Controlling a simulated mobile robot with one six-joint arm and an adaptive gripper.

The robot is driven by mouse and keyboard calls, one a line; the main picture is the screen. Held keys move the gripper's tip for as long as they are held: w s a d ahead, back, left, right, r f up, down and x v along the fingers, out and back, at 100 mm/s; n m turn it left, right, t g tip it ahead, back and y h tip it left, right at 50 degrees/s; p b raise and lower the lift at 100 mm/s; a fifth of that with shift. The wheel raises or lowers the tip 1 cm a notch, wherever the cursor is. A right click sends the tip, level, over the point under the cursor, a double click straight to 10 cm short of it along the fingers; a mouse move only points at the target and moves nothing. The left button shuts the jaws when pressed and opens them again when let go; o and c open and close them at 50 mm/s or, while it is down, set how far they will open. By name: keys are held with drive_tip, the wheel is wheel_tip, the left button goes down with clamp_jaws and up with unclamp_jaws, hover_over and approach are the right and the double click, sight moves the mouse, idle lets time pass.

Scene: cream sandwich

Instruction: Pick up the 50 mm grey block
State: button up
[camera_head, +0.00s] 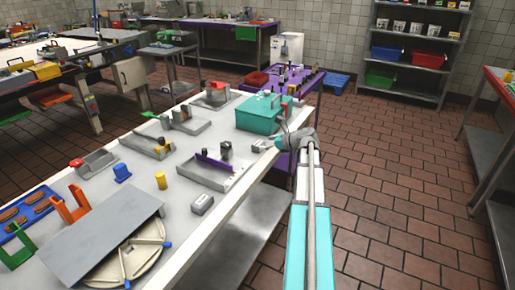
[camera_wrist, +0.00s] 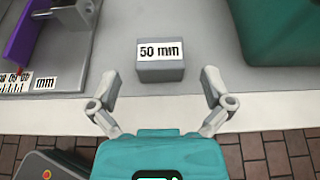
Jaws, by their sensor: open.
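The grey block labelled "50 mm" (camera_wrist: 160,73) stands upright near the table's edge, in the upper middle of the wrist view. My gripper (camera_wrist: 159,82) is open, with one finger to the left of the block and one to the right. Both fingers are clear of its sides, and nothing is held. In the head view a small grey block, apparently the same one (camera_head: 259,145), lies by the front edge of the table, just left of my gripper (camera_head: 276,143). The fingers are too small to make out there.
The teal box (camera_head: 263,112) stands close behind the block; its teal side (camera_wrist: 290,30) is at upper right in the wrist view. A tray with a purple piece (camera_head: 212,163) is to the left. Another grey block (camera_head: 201,204) stands farther along the table (camera_head: 141,205).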

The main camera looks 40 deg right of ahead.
sight(259, 143)
drive_tip(key=shift+w, duration=0.1)
drive_tip(key=b+x, duration=0.1)
drive_tip(key=x, duration=0.2)
drive_tip(key=shift+w+a+f+b, duration=0.1)
drive_tip(key=shift+f+b, duration=0.15)
drive_tip(key=shift+b, duration=0.1)
drive_tip(key=shift+x, duration=0.85)
drive_tip(key=shift+r, duration=0.15)
drive_tip(key=c, duration=1.1)
drive_tip(key=shift+r, duration=0.2)
